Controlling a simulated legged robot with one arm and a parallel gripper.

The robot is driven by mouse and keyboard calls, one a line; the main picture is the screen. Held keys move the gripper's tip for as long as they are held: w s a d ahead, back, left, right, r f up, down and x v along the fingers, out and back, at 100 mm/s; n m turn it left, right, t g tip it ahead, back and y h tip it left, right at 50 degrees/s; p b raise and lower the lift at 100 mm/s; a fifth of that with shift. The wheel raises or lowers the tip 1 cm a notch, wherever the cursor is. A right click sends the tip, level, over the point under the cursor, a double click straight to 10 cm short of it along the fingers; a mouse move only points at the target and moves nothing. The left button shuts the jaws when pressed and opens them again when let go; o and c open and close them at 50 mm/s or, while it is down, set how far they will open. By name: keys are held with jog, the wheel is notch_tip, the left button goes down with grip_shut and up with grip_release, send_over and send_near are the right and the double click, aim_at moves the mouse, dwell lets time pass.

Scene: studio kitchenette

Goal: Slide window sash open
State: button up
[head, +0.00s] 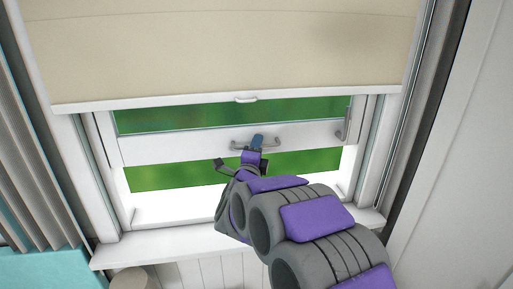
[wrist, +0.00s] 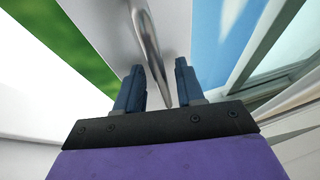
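The window sash shows as a white horizontal rail (head: 185,145) across the window in the head view, with green outside above and below it. A grey metal bar handle (head: 275,143) is mounted on the rail. My gripper (head: 257,141) is at this handle, partly hiding it. In the wrist view the handle's bar (wrist: 148,42) runs between the two blue fingers of my gripper (wrist: 159,88). A gap shows on each side of the bar, so the fingers are open around it and not closed on it.
A cream blind (head: 220,50) hangs over the window's upper part, its white bottom bar above the rail. A metal handle (head: 343,125) is at the right of the frame. The white sill (head: 155,243) lies below. A grey slatted blind or curtain (head: 30,160) is at left.

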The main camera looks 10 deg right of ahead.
jog(key=b+v, duration=0.3)
jog(key=v, duration=1.4)
jog(key=shift+a+f, duration=0.15)
jog(key=shift+a, duration=0.05)
